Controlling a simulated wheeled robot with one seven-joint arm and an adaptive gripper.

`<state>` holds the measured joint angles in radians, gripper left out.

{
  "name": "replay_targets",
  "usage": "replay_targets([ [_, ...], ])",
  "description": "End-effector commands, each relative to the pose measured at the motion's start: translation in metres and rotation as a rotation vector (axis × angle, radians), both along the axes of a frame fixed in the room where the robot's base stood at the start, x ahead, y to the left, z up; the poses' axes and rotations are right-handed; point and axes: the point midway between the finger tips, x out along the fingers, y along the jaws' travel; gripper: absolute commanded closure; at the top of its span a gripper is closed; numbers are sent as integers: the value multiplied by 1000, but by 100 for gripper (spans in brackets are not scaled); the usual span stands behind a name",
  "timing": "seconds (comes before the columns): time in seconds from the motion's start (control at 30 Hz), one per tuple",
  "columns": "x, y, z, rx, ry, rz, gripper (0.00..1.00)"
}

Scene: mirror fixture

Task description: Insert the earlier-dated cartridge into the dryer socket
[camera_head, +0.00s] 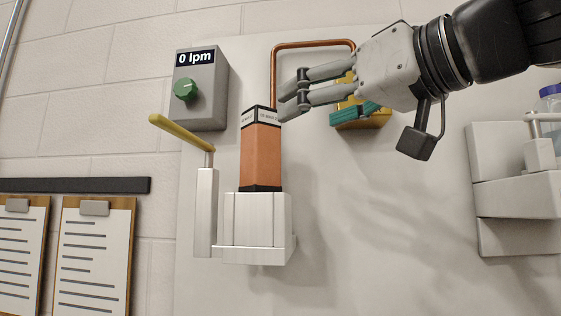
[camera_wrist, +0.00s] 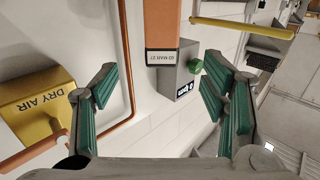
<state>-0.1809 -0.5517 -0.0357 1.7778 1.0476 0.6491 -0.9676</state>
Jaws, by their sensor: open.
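An orange cartridge (camera_head: 261,155) with black bands and a white label at its top stands upright in a white holder (camera_head: 265,248) on the wall panel. In the wrist view the cartridge (camera_wrist: 162,28) shows a label ending in "MAR 27"; its first digits are hard to read. My gripper (camera_head: 308,110) is open and empty, to the right of the cartridge's top. In the wrist view its green-padded fingers (camera_wrist: 160,85) are spread wide, with the cartridge end beyond them. No second cartridge can be made out.
A yellow-handled lever (camera_head: 180,132) stands left of the holder. A grey box (camera_head: 205,105) reads "0 lpm". A copper pipe (camera_head: 312,43) runs near a yellow "DRY AIR" box (camera_wrist: 35,105). White blocks (camera_head: 515,195) stand at right; clipboards (camera_head: 93,260) hang at left.

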Motion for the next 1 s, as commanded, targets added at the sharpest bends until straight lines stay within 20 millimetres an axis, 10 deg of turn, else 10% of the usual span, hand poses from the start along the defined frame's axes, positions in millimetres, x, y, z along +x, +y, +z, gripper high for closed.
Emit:
replay_targets([
  [1.0, 97, 86, 4, 2, -4, 4, 33],
])
